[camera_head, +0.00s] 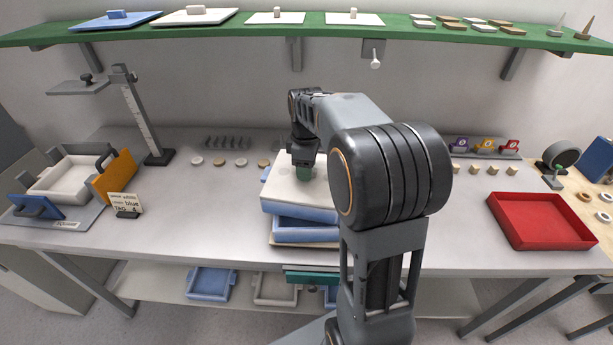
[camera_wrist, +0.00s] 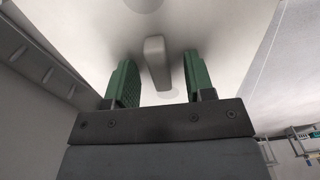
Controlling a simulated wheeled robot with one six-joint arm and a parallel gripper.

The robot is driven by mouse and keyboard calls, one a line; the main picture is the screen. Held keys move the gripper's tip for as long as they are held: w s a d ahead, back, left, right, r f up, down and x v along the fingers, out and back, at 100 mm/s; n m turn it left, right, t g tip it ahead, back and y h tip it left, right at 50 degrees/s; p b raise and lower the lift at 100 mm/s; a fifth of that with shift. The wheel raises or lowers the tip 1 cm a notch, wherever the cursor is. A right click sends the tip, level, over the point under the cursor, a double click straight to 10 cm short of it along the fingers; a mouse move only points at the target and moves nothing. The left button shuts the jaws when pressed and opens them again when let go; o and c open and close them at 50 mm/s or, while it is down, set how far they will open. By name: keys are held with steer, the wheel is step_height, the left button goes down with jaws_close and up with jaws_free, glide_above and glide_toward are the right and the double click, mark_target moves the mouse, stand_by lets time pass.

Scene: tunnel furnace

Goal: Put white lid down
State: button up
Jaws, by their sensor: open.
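A white lid (camera_head: 283,192) lies flat on top of the stack of trays in the middle of the table. My gripper (camera_head: 304,170) is over it, pointing down, and my arm hides the stack's right side. In the wrist view the lid's white surface (camera_wrist: 225,28) fills most of the picture. Its upright handle (camera_wrist: 155,62) stands between the two green fingers of my gripper (camera_wrist: 160,78). A gap shows on both sides of the handle, so the gripper is open around it. I cannot tell how the lid's edges sit on the tray below.
Blue trays (camera_head: 305,232) are stacked under the lid. A square fixture (camera_head: 68,222) with a white tray stands at left, beside a height gauge (camera_head: 140,115). A red tray (camera_head: 535,240) lies at right. A green shelf (camera_head: 310,30) with other lids runs above.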

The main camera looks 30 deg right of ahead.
steer(key=shift+c, duration=0.5)
jaws_close()
steer(key=shift+r, duration=0.2)
